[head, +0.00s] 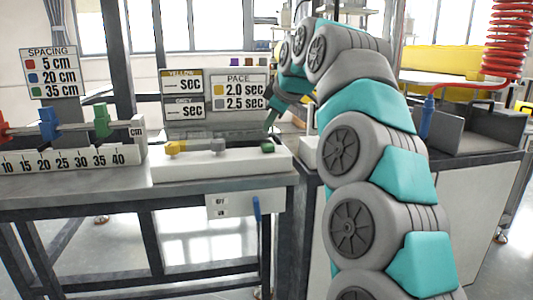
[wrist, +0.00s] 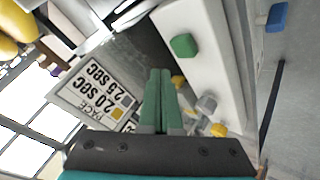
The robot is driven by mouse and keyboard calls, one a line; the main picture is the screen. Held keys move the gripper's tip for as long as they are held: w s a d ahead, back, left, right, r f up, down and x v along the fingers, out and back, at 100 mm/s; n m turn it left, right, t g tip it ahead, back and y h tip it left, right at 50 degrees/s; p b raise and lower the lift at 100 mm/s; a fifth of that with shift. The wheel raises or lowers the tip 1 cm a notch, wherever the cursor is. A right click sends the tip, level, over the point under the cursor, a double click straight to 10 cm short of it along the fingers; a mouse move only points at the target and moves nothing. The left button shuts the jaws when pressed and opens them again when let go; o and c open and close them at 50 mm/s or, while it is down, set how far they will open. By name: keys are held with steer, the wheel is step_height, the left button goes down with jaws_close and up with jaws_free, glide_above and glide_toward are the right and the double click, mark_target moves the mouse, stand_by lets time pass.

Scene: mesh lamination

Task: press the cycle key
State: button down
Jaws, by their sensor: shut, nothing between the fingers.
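A white key box (head: 225,162) stands on the bench. It carries a green key (head: 267,147) at its right end, a grey key (head: 217,146) and a yellow key (head: 175,148). No label reading "cycle" is legible on any of them. My gripper (head: 270,126) is shut and empty, above and near the green key in the head view. In the wrist view my gripper's green fingers (wrist: 159,72) lie together, with the green key (wrist: 183,46) ahead and to the right, apart in the picture. The grey key (wrist: 206,104) and yellow key (wrist: 219,130) show beside the fingers.
The pace sign (head: 240,92) and a display panel stand behind the box. A spacing ruler (head: 70,160) with coloured sliders is at left. A small panel with a blue lever (head: 256,208) hangs off the bench front. A red coiled hose (head: 510,40) is at far right.

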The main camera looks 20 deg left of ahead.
mark_target(271, 146)
steer(key=shift+d+f+b, duration=0.1)
steer(key=shift+f+b, duration=0.25)
steer(key=shift+f, duration=0.7)
steer(key=shift+f, duration=0.15)
stand_by(1.1)
steer(key=shift+f, duration=0.25)
steer(key=shift+f+b, duration=0.45)
steer(key=shift+f, duration=0.15)
stand_by(0.9)
steer(key=shift+r, duration=0.1)
steer(key=shift+w+r+p, duration=0.1)
steer(key=shift+r+p, duration=0.8)
steer(key=shift+p, duration=0.1)
